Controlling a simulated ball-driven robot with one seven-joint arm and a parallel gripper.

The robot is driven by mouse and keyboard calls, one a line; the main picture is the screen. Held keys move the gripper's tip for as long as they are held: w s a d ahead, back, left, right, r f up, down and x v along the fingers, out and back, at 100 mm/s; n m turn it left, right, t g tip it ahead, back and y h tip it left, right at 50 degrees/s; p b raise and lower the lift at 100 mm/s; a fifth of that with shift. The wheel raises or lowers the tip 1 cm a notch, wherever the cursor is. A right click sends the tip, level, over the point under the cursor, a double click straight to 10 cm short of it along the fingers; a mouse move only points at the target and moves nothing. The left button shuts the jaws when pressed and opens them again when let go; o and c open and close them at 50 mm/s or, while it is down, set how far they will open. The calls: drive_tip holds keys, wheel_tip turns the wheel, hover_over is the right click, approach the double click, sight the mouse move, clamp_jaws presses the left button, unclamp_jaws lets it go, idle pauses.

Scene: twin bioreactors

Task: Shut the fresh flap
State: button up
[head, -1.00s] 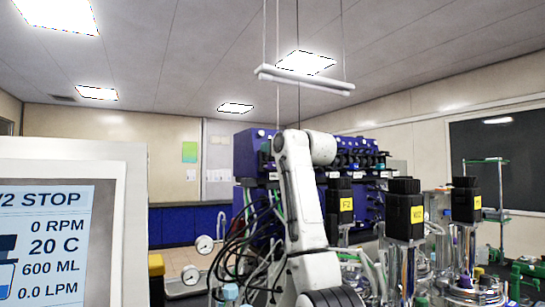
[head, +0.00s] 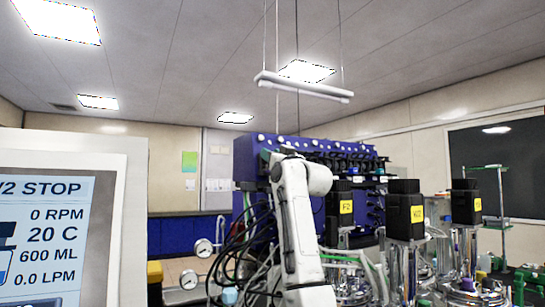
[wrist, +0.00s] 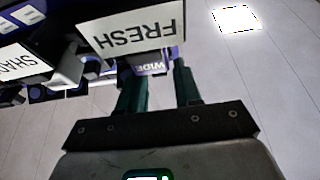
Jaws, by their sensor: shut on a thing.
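The fresh flap carries a white FRESH label (wrist: 130,28), upside down in the wrist view, just beyond my gripper. My gripper (wrist: 159,75) has its two dark green fingers reaching up to the lower edge of that label. It is shut on a part at the flap, and the grip itself is partly hidden under the label. A small WIDE label (wrist: 151,68) shows between the fingers. In the head view my arm stands in front of the blue unit (head: 250,170), and the gripper and flap cannot be made out there.
In the head view, black-topped vessels (head: 404,210) stand to the right. A large screen (head: 45,240) fills the lower left. Cables hang beside my arm.

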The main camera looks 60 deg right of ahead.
drive_tip(key=o, duration=0.7)
drive_tip(key=shift+b+v, duration=1.9)
drive_tip(key=shift+v, duration=3.55)
